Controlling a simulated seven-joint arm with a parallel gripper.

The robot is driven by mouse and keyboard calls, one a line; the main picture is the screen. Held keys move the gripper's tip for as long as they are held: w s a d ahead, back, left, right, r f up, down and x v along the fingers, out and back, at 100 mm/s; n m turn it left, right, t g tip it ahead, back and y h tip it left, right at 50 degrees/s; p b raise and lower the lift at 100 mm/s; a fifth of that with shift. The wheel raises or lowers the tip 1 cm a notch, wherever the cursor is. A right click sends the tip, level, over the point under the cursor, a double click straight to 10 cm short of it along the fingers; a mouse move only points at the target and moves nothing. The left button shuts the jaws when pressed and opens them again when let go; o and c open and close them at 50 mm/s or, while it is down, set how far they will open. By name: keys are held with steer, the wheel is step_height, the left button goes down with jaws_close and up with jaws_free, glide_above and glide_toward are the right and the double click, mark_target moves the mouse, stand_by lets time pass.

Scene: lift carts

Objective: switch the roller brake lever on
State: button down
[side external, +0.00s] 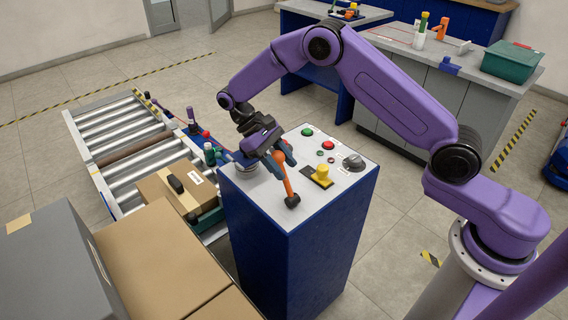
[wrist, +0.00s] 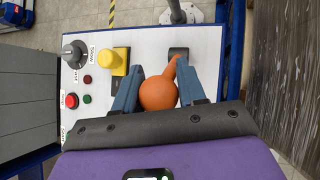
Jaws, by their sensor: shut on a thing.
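The orange lever (side external: 287,182) rises from a dark pivot (side external: 292,201) near the front corner of the control cabinet's pale top (side external: 256,192). It leans away from the pivot, toward the conveyor side. In the wrist view its round orange knob (wrist: 158,94) sits between my two blue fingers, with the short shaft running up to the dark pivot (wrist: 178,53). My gripper (side external: 281,156) is shut on the knob end of the lever. The fingers hide part of the lever in the side view. No readable label shows beside it.
A yellow knob (side external: 321,172), green button (side external: 307,132), red button (side external: 328,145) and grey rotary switch (side external: 353,162) share the panel. A roller conveyor (side external: 125,160) and cardboard boxes (side external: 160,262) stand left. A workbench (side external: 410,50) stands behind, across open floor.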

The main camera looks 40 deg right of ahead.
steer(key=shift+w+d, duration=0.2)
steer(key=c, duration=0.8)
jaws_free()
steer(key=shift+o, duration=0.4)
steer(key=shift+a, duration=0.1)
steer(key=v, duration=0.7)
steer(key=shift+r, duration=0.2)
